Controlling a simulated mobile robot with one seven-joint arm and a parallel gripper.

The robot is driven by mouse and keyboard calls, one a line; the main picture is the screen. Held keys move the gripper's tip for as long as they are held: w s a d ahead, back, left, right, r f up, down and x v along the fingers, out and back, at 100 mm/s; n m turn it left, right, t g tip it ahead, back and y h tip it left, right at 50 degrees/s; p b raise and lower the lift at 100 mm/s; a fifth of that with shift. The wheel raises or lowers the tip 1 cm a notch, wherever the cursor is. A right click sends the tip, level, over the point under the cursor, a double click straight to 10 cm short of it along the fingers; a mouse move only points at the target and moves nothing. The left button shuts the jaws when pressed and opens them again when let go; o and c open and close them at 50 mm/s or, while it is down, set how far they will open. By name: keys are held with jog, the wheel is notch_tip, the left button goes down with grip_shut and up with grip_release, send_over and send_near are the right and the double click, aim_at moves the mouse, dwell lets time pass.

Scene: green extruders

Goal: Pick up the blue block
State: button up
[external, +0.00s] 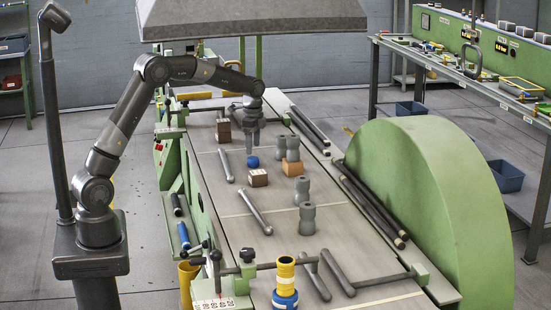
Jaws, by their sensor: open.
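A small blue object (253,161), which I take for the blue block, lies on the grey machine table (228,215); its outline looks rounded at this size. My gripper (250,150) points down just above and behind it. The jaws are open, and the fingers are small in the picture. I cannot tell whether they touch the blue object or how much height is between them.
A brown block (258,179) sits just in front of the blue object, with an orange block (292,168) and grey spools (307,219) to the right. Grey rods (255,212) lie around. A dark brown block (223,128) stands behind left. A hood (250,18) hangs above.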

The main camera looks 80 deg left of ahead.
aim_at(253, 157)
jog(key=f, duration=0.6)
jog(key=shift+d, duration=0.2)
jog(key=shift+r, duration=0.1)
jog(key=c, duration=1.1)
jog(key=shift+o, duration=0.2)
jog(key=shift+r, duration=0.15)
